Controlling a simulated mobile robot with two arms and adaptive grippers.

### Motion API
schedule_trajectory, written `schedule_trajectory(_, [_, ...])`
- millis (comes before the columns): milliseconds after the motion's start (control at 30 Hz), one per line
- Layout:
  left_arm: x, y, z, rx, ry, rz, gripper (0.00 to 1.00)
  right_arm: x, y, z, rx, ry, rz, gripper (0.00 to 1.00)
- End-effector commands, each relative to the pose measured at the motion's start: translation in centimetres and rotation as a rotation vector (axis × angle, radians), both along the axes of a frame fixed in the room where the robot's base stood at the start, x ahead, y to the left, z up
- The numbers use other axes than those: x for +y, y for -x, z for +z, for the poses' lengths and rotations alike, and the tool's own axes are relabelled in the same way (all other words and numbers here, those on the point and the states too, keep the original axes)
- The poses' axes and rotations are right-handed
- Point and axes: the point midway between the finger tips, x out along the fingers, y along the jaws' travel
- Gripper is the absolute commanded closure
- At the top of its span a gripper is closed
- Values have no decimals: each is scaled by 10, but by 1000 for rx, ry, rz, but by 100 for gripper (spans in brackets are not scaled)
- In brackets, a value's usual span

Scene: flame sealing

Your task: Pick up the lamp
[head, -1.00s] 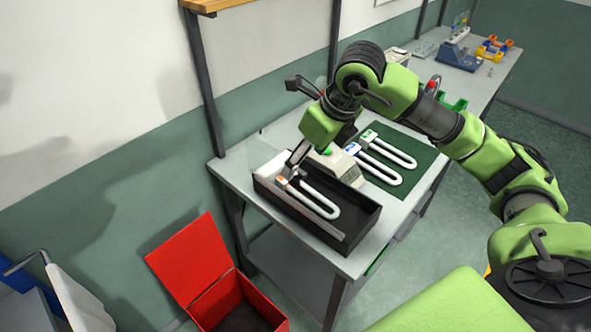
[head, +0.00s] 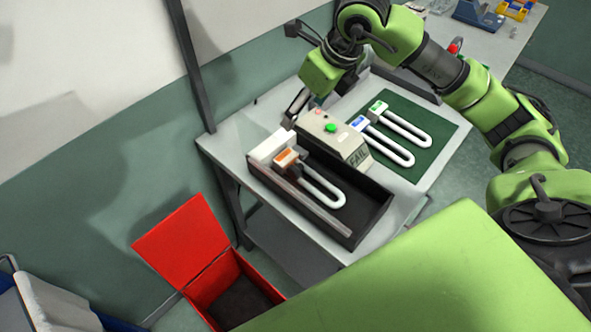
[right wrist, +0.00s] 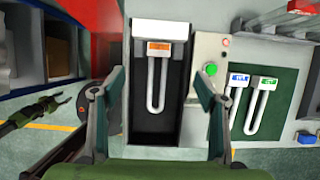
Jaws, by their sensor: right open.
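A white U-shaped lamp with an orange label (head: 322,188) lies in a black tray (head: 365,222), its base end at a white holder (head: 270,146). In the right wrist view this lamp (right wrist: 158,78) lies straight ahead, between my open fingers. Two more U-shaped lamps lie on a green mat (head: 440,125), one with a blue label (head: 390,148) and one with a green label (head: 408,126). My right gripper (head: 294,108) is open and empty, behind and above the holder. A green and black arm end, apparently my left gripper (right wrist: 30,112), shows small in the right wrist view.
A beige box with a green button (head: 335,138), marked FAIL, stands between the tray and the mat. An open red bin (head: 185,243) stands on the floor left of the table (head: 232,150). A dark upright post (head: 190,65) rises at the table's left back edge.

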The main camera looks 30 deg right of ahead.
Motion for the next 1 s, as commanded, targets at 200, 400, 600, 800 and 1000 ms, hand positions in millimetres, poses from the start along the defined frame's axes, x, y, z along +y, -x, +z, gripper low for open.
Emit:
schedule_trajectory(200, [2, 10, -36, 14, -3, -1, 60, 0, 0, -35, 0, 0, 0, 33])
schedule_trajectory(400, [2, 5, -66, 8, -2, -1, 60, 0, 0, -65, 0, 0, 0, 33])
schedule_trajectory(600, [0, -2, -75, -3, -1, -2, 60, 0, -1, -78, 1, -1, -1, 33])
schedule_trajectory(800, [0, -2, -66, -4, 1, -2, 60, 5, -11, -106, 7, -1, -1, 33])
schedule_trajectory(1000, [-2, -2, -58, -3, 3, -2, 60, 9, -25, -139, 5, -2, -2, 33])
